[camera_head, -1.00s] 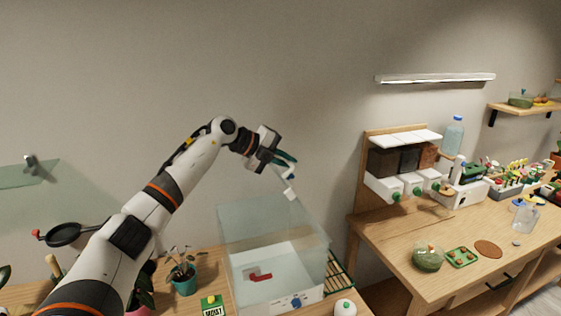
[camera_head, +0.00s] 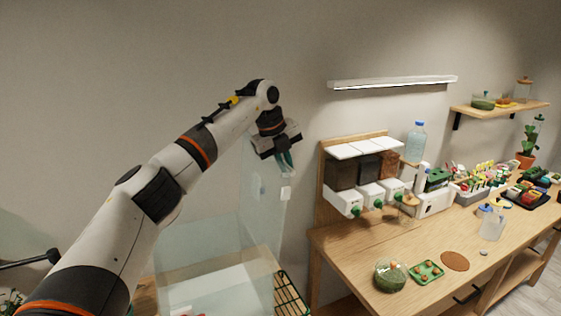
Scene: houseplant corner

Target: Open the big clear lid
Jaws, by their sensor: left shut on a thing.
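The big clear lid (camera_head: 262,205) stands raised and nearly upright at the right side of the clear box (camera_head: 205,238), seen almost through. A small white handle (camera_head: 286,193) is at its upper right edge. My left gripper (camera_head: 287,168) comes down from above, its dark teal fingers pointing at the handle and shut on it. The exact contact at the fingertips is small and hard to see. The box has a pale inner floor; its lower front is cut off by the picture edge. My right gripper is out of view.
A green wire rack (camera_head: 290,295) lies right of the box. A wooden bench (camera_head: 345,250) further right holds a dispenser unit (camera_head: 362,172), a jar of green stuff (camera_head: 390,275) and a green tray (camera_head: 427,271). A wall lamp (camera_head: 392,83) hangs above. The wall above the box is bare.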

